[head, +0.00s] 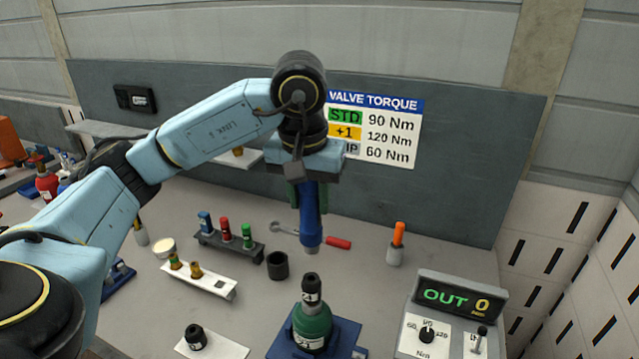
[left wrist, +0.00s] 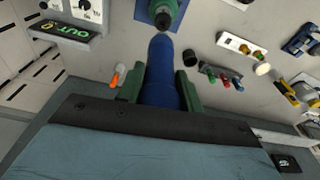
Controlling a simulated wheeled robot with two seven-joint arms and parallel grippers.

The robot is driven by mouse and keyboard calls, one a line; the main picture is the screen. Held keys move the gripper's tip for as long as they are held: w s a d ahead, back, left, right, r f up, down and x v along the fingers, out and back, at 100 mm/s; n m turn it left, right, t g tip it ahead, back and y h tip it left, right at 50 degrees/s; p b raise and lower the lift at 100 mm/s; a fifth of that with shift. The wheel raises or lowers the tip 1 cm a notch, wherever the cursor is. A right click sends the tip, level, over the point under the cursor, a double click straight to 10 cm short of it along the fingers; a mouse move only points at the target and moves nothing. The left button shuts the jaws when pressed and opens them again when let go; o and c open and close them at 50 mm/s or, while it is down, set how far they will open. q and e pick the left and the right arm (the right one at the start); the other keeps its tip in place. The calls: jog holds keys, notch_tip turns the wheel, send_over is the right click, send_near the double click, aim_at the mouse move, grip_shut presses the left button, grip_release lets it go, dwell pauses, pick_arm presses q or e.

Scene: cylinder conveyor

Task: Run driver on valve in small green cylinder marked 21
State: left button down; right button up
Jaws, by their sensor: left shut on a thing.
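The small green cylinder (head: 312,327) stands upright in a blue holder (head: 345,340) at the bottom middle of the head view. A black valve piece (head: 311,289) with a white mark tops it; the label on its body is small and looks like 21. My left gripper (head: 307,196) is shut on the blue driver (head: 310,222), which points down. The driver's tip is above and apart from the valve, slightly behind it in the head view. In the left wrist view, the driver (left wrist: 160,75) points toward the green cylinder (left wrist: 165,10). My right gripper is not in view.
A control box (head: 452,325) reading OUT 0, with a knob and switch, stands right. A torque sign (head: 375,130) hangs behind, partly covered by my arm. A black cup (head: 277,265), socket rack (head: 230,243), white valve rack (head: 200,280) and orange-topped holder (head: 396,250) stand around.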

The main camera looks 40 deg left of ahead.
aim_at(309, 239)
pick_arm(q)
jog(key=shift+s+f+b, duration=0.2)
jog(key=shift+f+b, duration=0.15)
jog(key=shift+f, duration=0.2)
notch_tip(309, 239, down, 4)
jog(key=b, duration=0.3)
jog(key=shift+w+f, duration=0.1)
jog(key=shift+f, duration=0.05)
jog(key=shift+f+b, duration=0.35)
jog(key=shift+b, duration=0.1)
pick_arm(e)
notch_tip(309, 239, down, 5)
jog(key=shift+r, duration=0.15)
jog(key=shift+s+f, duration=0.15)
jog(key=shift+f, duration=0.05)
pick_arm(q)
jog(key=shift+f+b, duration=0.6)
jog(key=shift+b, duration=0.15)
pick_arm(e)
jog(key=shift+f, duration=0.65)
pick_arm(q)
jog(key=shift+r, duration=0.15)
jog(key=shift+d+f+b, duration=0.1)
jog(key=shift+f+b, duration=0.25)
jog(key=shift+b, duration=0.4)
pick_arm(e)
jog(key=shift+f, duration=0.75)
